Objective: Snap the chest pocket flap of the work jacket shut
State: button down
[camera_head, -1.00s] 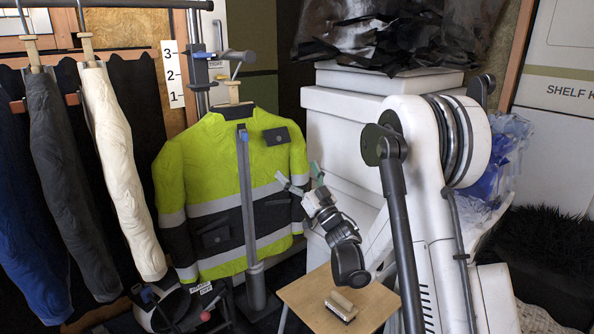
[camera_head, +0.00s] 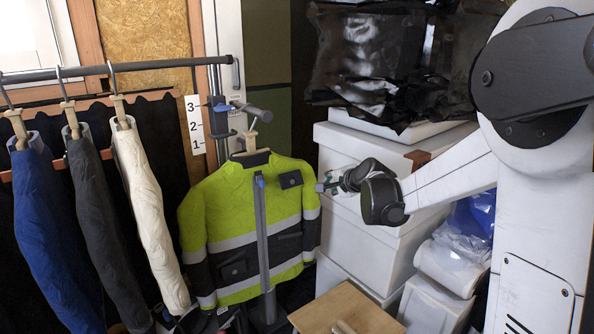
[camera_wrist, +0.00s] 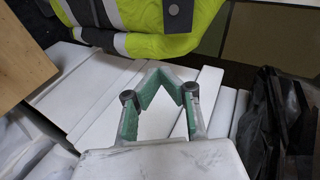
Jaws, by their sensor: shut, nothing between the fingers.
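The yellow-green and dark work jacket (camera_head: 225,208) hangs on a stand, its front facing me. Its dark chest pocket flap (camera_head: 290,179) is on the upper right chest and has a small round snap. I cannot tell whether the snap is fastened. My gripper (camera_head: 321,187) is beside the jacket's right shoulder and sleeve, to the right of the flap, apparently not touching it. In the wrist view, my gripper's green-padded fingers (camera_wrist: 158,70) are shut and empty. The jacket (camera_wrist: 135,42) crosses the top there, with a dark flap (camera_wrist: 178,14) partly cut off.
White boxes (camera_head: 345,235) stand right of the jacket, with black plastic (camera_head: 385,60) on top. A wooden table (camera_head: 350,308) is at the bottom. Blue, grey and cream garments (camera_head: 150,205) hang at the left. A grey clamp (camera_head: 218,105) is above the jacket.

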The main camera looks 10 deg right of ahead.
jog(key=s+a+r+y, duration=0.2)
jog(key=a+r, duration=0.1)
jog(key=g+p, duration=0.1)
jog(key=p, duration=0.1)
send_near(294, 186)
jog(key=x, duration=0.7)
jog(key=shift+w+a, duration=0.2)
jog(key=shift+w, duration=0.05)
jog(key=shift+d+f+b, duration=0.1)
jog(key=shift+b, duration=0.25)
